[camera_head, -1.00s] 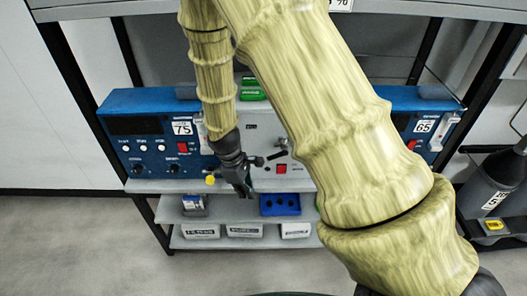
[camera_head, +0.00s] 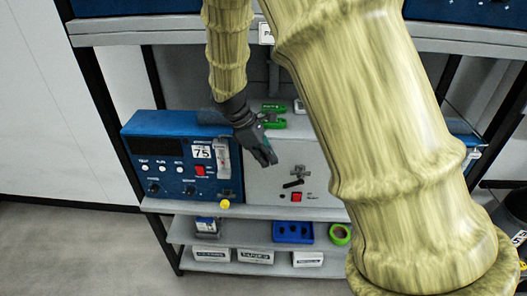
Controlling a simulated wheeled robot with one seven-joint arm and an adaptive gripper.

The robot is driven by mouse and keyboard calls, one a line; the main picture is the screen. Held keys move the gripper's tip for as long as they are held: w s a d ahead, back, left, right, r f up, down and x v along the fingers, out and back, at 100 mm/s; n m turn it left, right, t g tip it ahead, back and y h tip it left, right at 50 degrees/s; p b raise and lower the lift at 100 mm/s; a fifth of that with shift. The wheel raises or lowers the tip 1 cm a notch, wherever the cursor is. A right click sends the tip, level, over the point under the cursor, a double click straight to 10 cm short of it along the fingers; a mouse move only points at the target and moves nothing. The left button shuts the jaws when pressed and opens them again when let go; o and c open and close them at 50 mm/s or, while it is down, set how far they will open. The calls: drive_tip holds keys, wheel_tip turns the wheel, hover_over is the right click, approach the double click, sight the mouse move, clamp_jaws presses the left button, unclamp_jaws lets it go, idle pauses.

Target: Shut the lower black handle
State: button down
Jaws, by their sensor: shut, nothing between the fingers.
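The lower black handle (camera_head: 293,184) is a short, slightly slanted black bar on the front of the white panel unit (camera_head: 262,192). A greyish upper handle or latch (camera_head: 297,171) sits just above it. My gripper (camera_head: 269,161) is shut and empty, up and to the left of the lower handle, and looks apart from it. Its fingers point down and to the right in front of the panel. My arm hides the right part of the unit. How far the handle is turned is hard to tell at this size.
A red switch (camera_head: 296,197) is just below the handle. A blue device (camera_head: 172,160) stands left, with a yellow knob (camera_head: 225,204) near its lower right. Lower shelves hold a blue rack (camera_head: 293,232), green tape (camera_head: 340,234) and white boxes.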

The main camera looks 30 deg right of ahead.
sight(293, 184)
drive_tip(key=p+x, duration=0.2)
drive_tip(key=x, duration=0.7)
drive_tip(key=shift+f+p, duration=0.2)
drive_tip(key=shift+p, duration=0.2)
